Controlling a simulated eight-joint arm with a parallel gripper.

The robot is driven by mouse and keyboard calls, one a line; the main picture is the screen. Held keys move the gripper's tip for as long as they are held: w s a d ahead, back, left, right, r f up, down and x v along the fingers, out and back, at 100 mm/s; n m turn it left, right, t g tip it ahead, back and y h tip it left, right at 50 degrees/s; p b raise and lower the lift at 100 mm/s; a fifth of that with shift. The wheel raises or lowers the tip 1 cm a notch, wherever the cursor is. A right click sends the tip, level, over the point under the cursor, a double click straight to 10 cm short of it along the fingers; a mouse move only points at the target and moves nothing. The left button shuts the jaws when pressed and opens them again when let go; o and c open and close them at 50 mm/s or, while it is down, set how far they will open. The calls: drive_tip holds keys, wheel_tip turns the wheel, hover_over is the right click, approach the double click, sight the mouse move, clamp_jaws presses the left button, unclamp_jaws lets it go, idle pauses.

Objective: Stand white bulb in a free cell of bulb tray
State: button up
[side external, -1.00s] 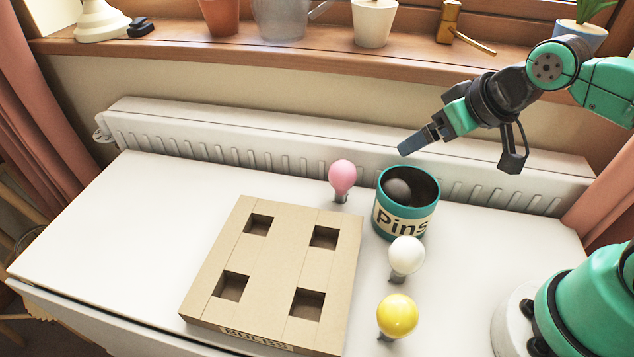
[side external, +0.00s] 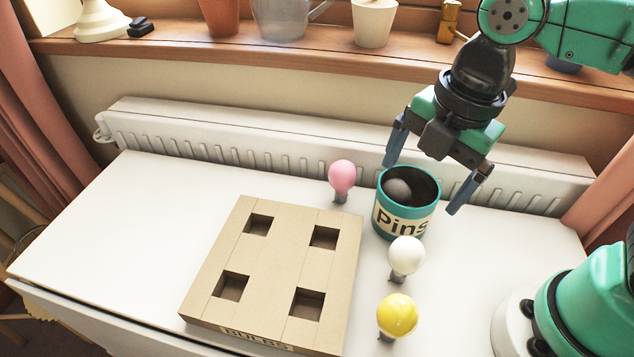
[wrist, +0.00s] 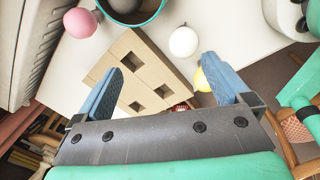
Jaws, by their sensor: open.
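The white bulb (side external: 406,257) stands upright on the white table, between the teal tin and the yellow bulb; it also shows in the wrist view (wrist: 183,41). The bulb tray (side external: 275,264) is a cardboard block to its left with square cells, all empty; part of it shows in the wrist view (wrist: 150,62). My gripper (side external: 424,188) is open and empty, with blue fingers spread above and around the region of the tin, behind the white bulb in the side view. In the wrist view its fingers (wrist: 166,82) frame the tray and the yellow bulb.
A teal tin labelled Pins (side external: 403,216) with a dark round thing inside stands just behind the white bulb. A pink bulb (side external: 342,176) stands left of the tin, a yellow bulb (side external: 397,316) in front. A radiator (side external: 300,150) runs behind. The table's left side is clear.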

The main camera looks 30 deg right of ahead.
sight(410, 244)
drive_tip(key=shift+s+a+f+n+g+h, duration=0.1)
drive_tip(key=shift+s+a+f+n+g, duration=0.2)
drive_tip(key=shift+f+n, duration=1.05)
drive_tip(key=shift+s+a+f+n+g+h, duration=0.15)
drive_tip(key=shift+s+f+n, duration=0.4)
drive_tip(key=shift+f, duration=1.45)
drive_tip(key=shift+s+a+f+n+g+h, duration=0.1)
drive_tip(key=shift+s+a+f+n+g, duration=0.15)
drive_tip(key=shift+f+n, duration=1.2)
drive_tip(key=shift+f+m, duration=0.2)
drive_tip(key=shift+m, duration=0.05)
drive_tip(key=c, duration=1.1)
drive_tip(key=shift+r, duration=5)
